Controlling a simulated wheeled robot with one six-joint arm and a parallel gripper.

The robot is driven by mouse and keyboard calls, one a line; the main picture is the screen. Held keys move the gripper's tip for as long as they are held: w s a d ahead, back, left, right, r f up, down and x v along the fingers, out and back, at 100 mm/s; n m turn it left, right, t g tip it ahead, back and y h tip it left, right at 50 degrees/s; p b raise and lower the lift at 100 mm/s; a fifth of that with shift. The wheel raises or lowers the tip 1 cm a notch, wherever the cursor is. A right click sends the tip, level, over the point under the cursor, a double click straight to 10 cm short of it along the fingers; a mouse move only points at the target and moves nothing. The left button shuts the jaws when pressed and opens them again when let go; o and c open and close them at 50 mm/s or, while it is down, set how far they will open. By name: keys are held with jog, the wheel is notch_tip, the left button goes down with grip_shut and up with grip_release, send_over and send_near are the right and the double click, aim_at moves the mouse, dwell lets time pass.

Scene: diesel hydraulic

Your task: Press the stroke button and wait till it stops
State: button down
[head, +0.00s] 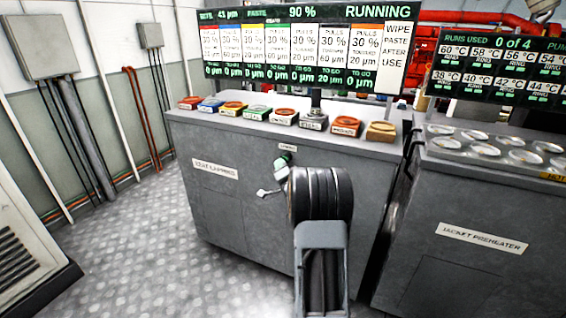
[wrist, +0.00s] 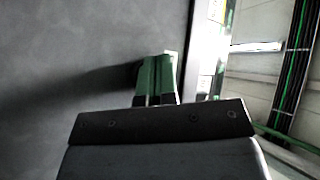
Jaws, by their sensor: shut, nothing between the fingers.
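The grey console labelled "SEAT LAPPING" (head: 240,215) fills the middle of the head view. A small white label (head: 287,147) sits high on its front face, too small to read. My gripper (head: 285,156) is just below this label, close to or against the face. Its green fingers (wrist: 156,78) are shut together with nothing between them in the wrist view. The stroke button cannot be made out; my gripper may cover it. The display (head: 300,50) above the console reads "RUNNING" and "90 %".
Several coloured blocks (head: 258,112) line the console top. The jacket preheater (head: 470,225) stands to the right with round lids on top. A white cabinet (head: 28,240) is at lower left. Patterned floor (head: 140,240) is clear between cabinet and console.

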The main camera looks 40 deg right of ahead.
jog(key=shift+a, duration=0.1)
dwell(0.3)
jog(key=shift+s+a+b, duration=0.35)
jog(key=shift+s+a, duration=0.1)
jog(key=shift+a, duration=0.35)
jog(key=shift+s+a+b, duration=0.25)
jog(key=shift+s+a, duration=0.15)
jog(key=shift+a, duration=0.35)
jog(key=shift+s+a+b, duration=0.2)
jog(key=shift+s+a, duration=0.2)
jog(key=shift+a, duration=0.3)
jog(key=shift+s+a+b, duration=0.25)
jog(key=shift+s+a, duration=0.15)
jog(key=shift+a, duration=0.35)
